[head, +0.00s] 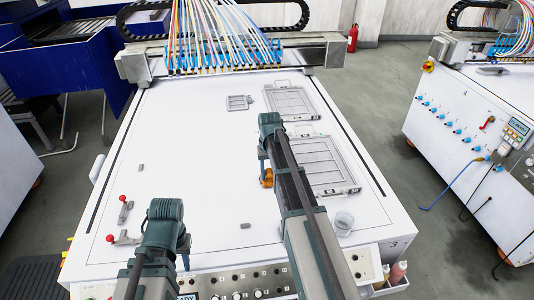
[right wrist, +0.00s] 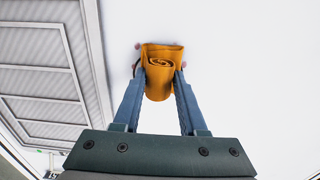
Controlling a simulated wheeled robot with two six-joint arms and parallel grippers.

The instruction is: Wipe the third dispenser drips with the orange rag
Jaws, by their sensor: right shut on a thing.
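The orange rag (right wrist: 160,72), a rolled cloth, is shut between the two fingers of my right gripper (right wrist: 160,88). In the head view the rag (head: 267,178) shows partly behind my right arm, low over or on the white bed (head: 190,130) of the machine marked 3. I cannot tell if it touches the bed. Small pinkish spots (right wrist: 137,46) show beside the rag in the right wrist view; they may be drips, partly hidden by it. My left gripper (head: 185,262) is over the front left of the bed, with its fingers mostly hidden.
Grey framed panels (head: 290,102) lie right of the rag. A clear cup (head: 344,221) stands near the front right. Red-knobbed clamps (head: 124,207) sit at the left. The gantry with coloured hoses (head: 220,60) spans the back.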

